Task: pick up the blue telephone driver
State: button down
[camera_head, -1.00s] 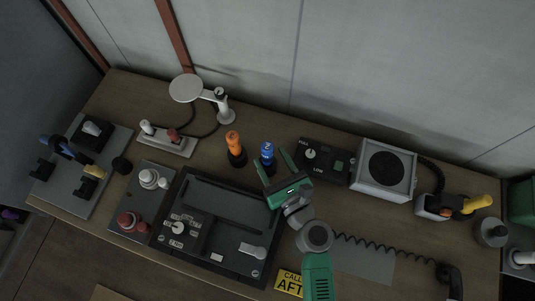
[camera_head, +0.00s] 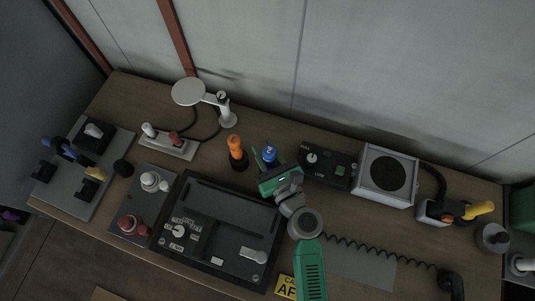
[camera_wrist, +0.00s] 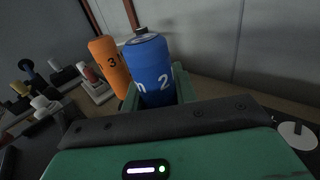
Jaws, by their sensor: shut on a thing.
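The blue telephone driver (camera_head: 269,152) stands upright on the desk, just right of the orange driver (camera_head: 237,148). In the wrist view the blue driver (camera_wrist: 152,70) shows a white 2 and sits between the green fingers of my gripper (camera_wrist: 158,98). My gripper (camera_head: 265,161) is shut on it. The lower part of the blue driver is hidden by my gripper, so I cannot tell whether it still rests in its base. The orange driver, marked 3, also shows in the wrist view (camera_wrist: 108,66), close to the left and apart from the blue one.
A black control box (camera_head: 326,164) with a knob and a grey speaker box (camera_head: 386,175) stand to the right. A lamp (camera_head: 188,92) and a switch strip (camera_head: 167,144) stand left. A large black panel (camera_head: 222,225) lies in front. The wall is behind.

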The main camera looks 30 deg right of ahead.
notch_tip(320, 180, up, 10)
jog(key=p, duration=0.6)
